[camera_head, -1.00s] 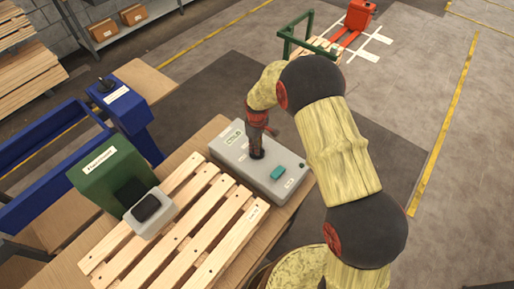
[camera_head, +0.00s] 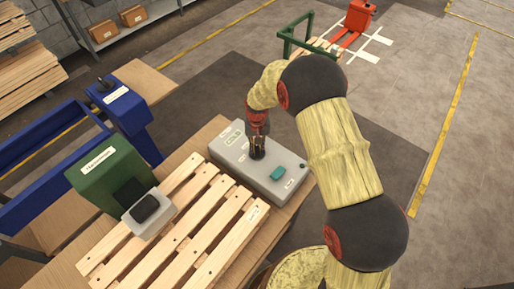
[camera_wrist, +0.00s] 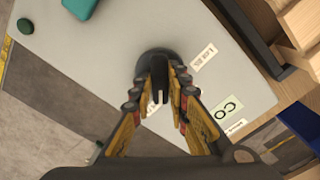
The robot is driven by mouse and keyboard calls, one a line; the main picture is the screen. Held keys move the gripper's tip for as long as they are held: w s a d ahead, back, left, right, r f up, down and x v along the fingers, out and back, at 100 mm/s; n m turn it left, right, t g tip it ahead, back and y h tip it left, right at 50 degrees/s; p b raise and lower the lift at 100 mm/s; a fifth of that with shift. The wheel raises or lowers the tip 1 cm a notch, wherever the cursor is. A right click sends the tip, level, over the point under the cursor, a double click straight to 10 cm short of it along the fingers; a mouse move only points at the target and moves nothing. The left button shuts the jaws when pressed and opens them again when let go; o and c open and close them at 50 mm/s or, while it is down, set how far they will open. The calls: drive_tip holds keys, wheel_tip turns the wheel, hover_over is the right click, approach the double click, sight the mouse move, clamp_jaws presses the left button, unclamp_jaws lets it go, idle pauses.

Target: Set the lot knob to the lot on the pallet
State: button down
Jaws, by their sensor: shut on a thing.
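The dark lot knob (camera_wrist: 158,62) stands on the light grey control panel (camera_wrist: 90,48). In the wrist view, my gripper (camera_wrist: 160,88) is shut on the knob, with a pale pointer mark showing between the fingers. Small white labels and a pale green label reading "CO" (camera_wrist: 228,109) lie on the panel beside the knob; the rest of the lettering is too small or cut off. In the head view, my gripper (camera_head: 257,148) comes down from above onto the panel (camera_head: 232,160). The wooden pallet (camera_head: 185,232) lies beside the panel; a small white tag on its edge is unreadable.
A teal button (camera_head: 278,172) and a small dark green button (camera_wrist: 25,26) are on the panel. A green box (camera_head: 108,172) and a grey unit with a black top (camera_head: 150,218) stand at the pallet's left. A blue frame (camera_head: 45,160) is further left. Floor at the right is clear.

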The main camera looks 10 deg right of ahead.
sight(257, 148)
drive_tip(key=shift+w+m, duration=0.1)
drive_tip(key=shift+m, duration=1.2)
drive_tip(key=c, duration=1.7)
unclamp_jaws()
drive_tip(key=shift+r, duration=0.1)
wheel_tip(257, 148, up, 12)
drive_tip(key=shift+f, duration=0.1)
